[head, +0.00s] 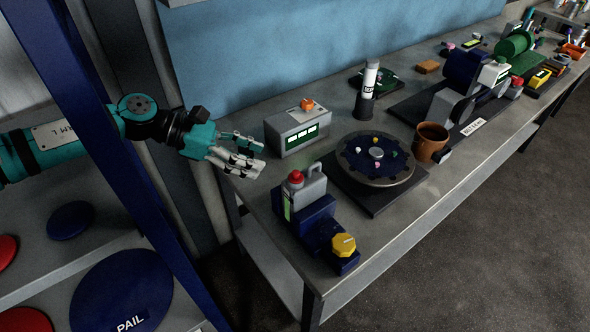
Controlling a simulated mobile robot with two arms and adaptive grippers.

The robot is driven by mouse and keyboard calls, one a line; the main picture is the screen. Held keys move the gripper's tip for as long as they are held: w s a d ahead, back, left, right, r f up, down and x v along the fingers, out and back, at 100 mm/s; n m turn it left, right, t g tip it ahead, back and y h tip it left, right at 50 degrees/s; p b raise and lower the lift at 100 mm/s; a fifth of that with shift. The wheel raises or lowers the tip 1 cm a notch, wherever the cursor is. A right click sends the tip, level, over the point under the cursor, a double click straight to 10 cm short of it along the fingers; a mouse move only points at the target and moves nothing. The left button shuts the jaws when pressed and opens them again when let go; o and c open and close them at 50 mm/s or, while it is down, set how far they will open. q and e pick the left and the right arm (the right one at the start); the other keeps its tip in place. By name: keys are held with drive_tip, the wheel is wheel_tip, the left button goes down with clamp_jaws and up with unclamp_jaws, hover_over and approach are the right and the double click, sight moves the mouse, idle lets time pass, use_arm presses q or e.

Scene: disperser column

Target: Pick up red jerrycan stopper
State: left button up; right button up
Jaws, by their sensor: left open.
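The red stopper (295,177) sits on top of a grey jerrycan (312,187) with a handle. The jerrycan stands on a dark blue stand (317,222) at the near left end of the workbench. My left gripper (262,158) is open and empty, with its fingers pointing right. In the picture it is above and to the left of the stopper, apart from it, by the bench's left edge. My right gripper is not in view.
A yellow knob (343,244) is on the stand's front. A grey box (297,131) with an orange top piece is behind. A round disc (377,159) and brown mug (432,142) stand to the right. A blue shelf post (125,150) rises left.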

sight(295, 172)
use_arm(q)
drive_tip(key=p+x, duration=0.4)
drive_tip(key=x, duration=0.3)
drive_tip(key=shift+d, duration=0.15)
drive_tip(key=shift+x, duration=1.2)
drive_tip(key=shift+a+f, duration=0.15)
drive_tip(key=shift+a, duration=0.1)
drive_tip(key=shift+c, duration=1.1)
drive_tip(key=c, duration=0.5)
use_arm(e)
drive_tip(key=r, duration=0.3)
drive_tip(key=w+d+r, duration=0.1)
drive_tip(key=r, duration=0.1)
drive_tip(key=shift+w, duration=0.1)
